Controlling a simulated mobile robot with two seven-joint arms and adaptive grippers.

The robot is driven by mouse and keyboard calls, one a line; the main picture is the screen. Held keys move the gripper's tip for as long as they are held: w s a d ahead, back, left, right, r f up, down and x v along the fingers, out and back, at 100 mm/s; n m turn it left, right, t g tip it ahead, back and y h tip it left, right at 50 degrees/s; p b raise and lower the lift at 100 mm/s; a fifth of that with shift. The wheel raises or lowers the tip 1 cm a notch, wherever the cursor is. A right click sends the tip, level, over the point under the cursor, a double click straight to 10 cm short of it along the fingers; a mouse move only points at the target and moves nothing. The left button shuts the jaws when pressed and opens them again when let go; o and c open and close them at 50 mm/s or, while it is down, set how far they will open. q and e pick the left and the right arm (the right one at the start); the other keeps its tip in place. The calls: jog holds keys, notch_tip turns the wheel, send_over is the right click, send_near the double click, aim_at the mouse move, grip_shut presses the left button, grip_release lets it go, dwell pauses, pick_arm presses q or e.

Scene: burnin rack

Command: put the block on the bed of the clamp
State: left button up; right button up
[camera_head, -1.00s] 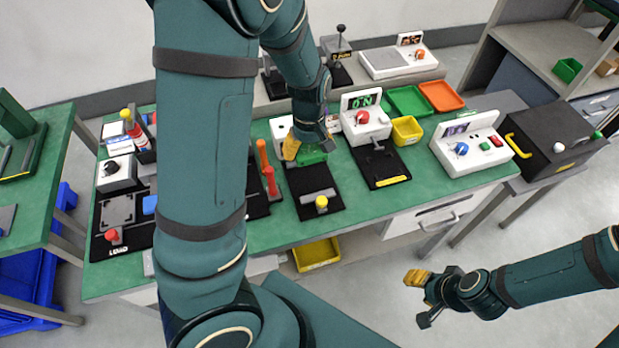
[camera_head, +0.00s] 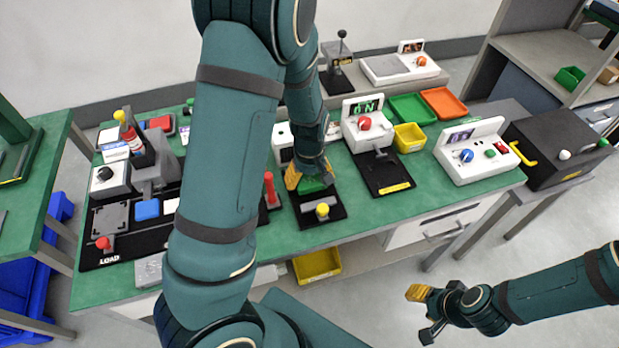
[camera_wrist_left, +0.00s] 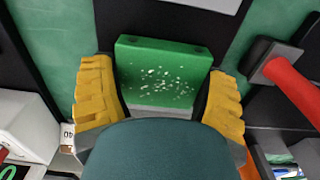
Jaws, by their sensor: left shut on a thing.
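My left gripper (camera_head: 308,180) is shut on the green block (camera_head: 312,186), low over the black base of the clamp (camera_head: 330,222) with the yellow knob (camera_head: 322,210). The left wrist view shows the block (camera_wrist_left: 165,75) between the two yellow fingers, its face speckled white, with black base beyond it. My arm partly hides the block in the head view, and I cannot tell whether it touches the bed. My right gripper (camera_head: 424,313) is open and empty over the floor at the lower right.
A red handle (camera_head: 270,190) stands just left of the clamp; it shows close by in the left wrist view (camera_wrist_left: 292,85). A red-button box (camera_head: 367,128), a black fixture (camera_head: 383,172) and a yellow bin (camera_head: 409,138) stand to the right. The table's front edge is near.

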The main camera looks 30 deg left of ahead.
aim_at(310, 178)
pick_arm(q)
jog(key=shift+f, duration=0.2)
jog(key=o, duration=1.1)
jog(key=shift+c, duration=0.2)
jog(key=shift+r, duration=0.1)
notch_tip(310, 178, up, 12)
jog(key=p, duration=0.4)
jog(key=shift+r+p, duration=0.15)
jog(key=shift+p, duration=0.15)
